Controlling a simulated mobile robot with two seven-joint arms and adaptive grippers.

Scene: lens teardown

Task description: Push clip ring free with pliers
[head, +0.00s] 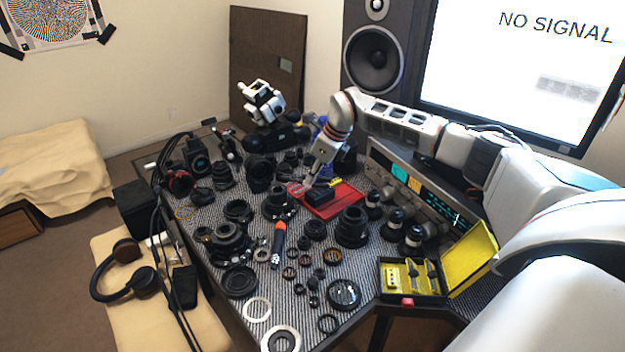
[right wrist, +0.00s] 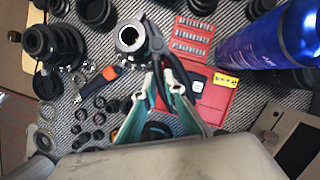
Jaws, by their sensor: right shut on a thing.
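I cannot tell whether the jaws touch the ring, or which piece is the clip ring. In the head view my right gripper (head: 322,160) reaches down over the middle of the desk, just behind and right of the lens barrel (head: 279,205). My left gripper is not in view.
A red tool case (head: 345,207) lies right of the work spot. A blue cylinder (right wrist: 265,38) stands close on the right in the wrist view. Lens parts crowd the striped desk. An open yellow box (head: 468,258) sits at front right.

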